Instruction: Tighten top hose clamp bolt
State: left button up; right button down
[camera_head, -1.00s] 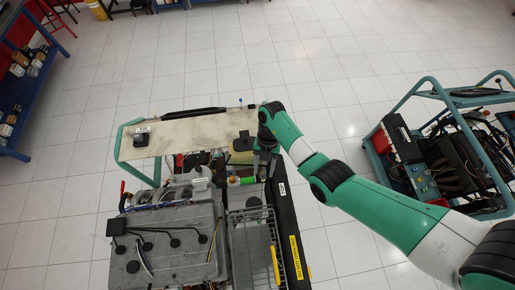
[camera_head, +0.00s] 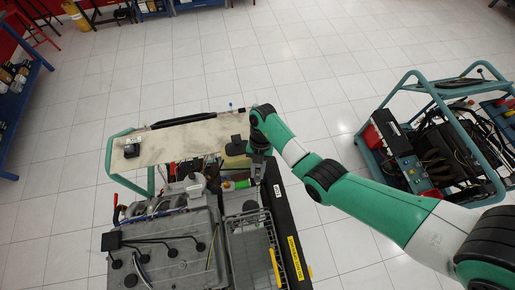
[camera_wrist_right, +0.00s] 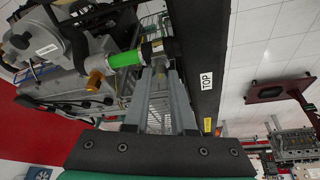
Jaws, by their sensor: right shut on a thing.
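A bright green hose (camera_wrist_right: 125,59) runs to a black fitting (camera_wrist_right: 152,48) in the right wrist view. The hose shows small in the head view (camera_head: 240,184). My right gripper (camera_wrist_right: 162,72) reaches to the hose's black end, its fingertips close together on a small part there. I take this part to be the hose clamp bolt, but its shape is mostly hidden by the fingers. In the head view my right gripper (camera_head: 257,174) hangs over the engine trainer (camera_head: 165,245), just right of the green hose. My left gripper is not in view.
A black bar with a white "TOP" label (camera_wrist_right: 206,80) runs close beside the right fingers. A wire basket (camera_head: 250,245) lies in front of the gripper. A beige board (camera_head: 180,142) spans the trainer's far side. Another green-framed trainer (camera_head: 430,150) stands at right on tiled floor.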

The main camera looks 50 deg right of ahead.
jog(key=m, duration=0.1)
jog(key=m+t, duration=0.1)
jog(key=m, duration=0.2)
jog(key=shift+s+t+y, duration=0.25)
jog(key=shift+t+y, duration=0.05)
jog(key=shift+y, duration=0.1)
jog(key=m+t, duration=0.1)
jog(key=m, duration=0.3)
jog(key=shift+s+m+t, duration=0.2)
jog(key=shift+m+t, duration=0.1)
jog(key=shift+t, duration=0.1)
jog(key=m+t, duration=0.1)
jog(key=m, duration=0.2)
jog(key=shift+s+m+h, duration=0.15)
jog(key=shift+m+h, duration=0.15)
jog(key=shift+h, duration=0.1)
jog(key=shift+s+a+m+t+h, duration=0.1)
jog(key=shift+m+t+h, duration=0.25)
jog(key=shift+m, duration=0.8)
jog(key=shift+a+m+t+h, duration=0.1)
jog(key=shift+m+t+h, duration=0.25)
jog(key=shift+m, duration=0.8)
jog(key=c, duration=0.7)
grip_release()
jog(key=shift+c, duration=0.2)
